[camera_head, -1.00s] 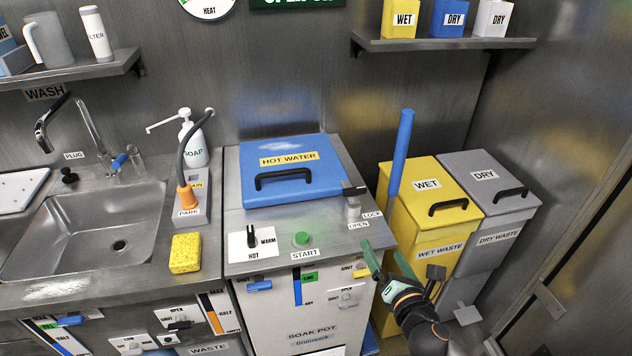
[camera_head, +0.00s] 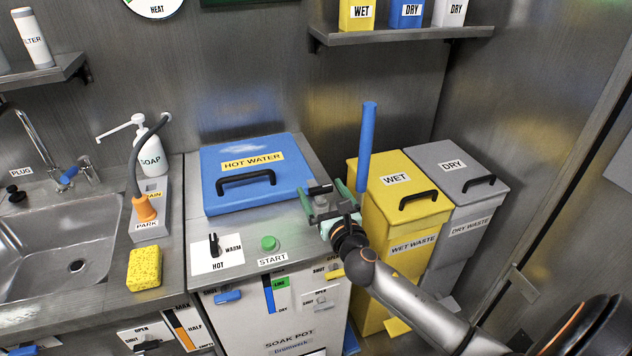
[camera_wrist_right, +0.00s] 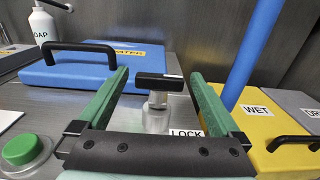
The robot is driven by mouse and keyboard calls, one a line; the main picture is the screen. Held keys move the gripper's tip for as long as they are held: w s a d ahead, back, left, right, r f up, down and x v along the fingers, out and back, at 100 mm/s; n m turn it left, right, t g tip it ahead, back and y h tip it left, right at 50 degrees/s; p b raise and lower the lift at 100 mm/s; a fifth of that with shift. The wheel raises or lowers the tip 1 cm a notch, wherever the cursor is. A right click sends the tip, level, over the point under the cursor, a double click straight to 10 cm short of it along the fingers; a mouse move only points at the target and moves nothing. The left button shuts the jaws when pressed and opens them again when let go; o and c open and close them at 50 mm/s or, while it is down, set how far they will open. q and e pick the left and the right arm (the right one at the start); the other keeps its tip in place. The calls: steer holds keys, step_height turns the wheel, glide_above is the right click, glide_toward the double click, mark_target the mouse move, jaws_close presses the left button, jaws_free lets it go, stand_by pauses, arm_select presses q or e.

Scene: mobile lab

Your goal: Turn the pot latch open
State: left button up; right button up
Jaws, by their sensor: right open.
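The pot latch has a black T-shaped handle (camera_wrist_right: 159,82) on a short metal post (camera_wrist_right: 156,114), at the right of the blue hot water lid (camera_head: 262,199). In the head view the latch handle (camera_head: 319,188) shows between the fingertips of my right gripper (camera_head: 322,192). My right gripper, with green fingers (camera_wrist_right: 159,78), is open with one finger on each side of the latch. The LOCK label (camera_wrist_right: 186,133) shows beside the post. The OPEN label is hidden. My left gripper is not in view.
A blue upright rod (camera_head: 366,146) and the yellow wet bin (camera_head: 397,181) stand close right of the latch. The grey dry bin (camera_head: 455,170) is beyond. The green START button (camera_head: 268,243) and a black knob (camera_head: 213,244) are on the pot's front top.

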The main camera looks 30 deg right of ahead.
mark_target(320, 187)
steer(key=shift+x, duration=2.1)
jaws_close()
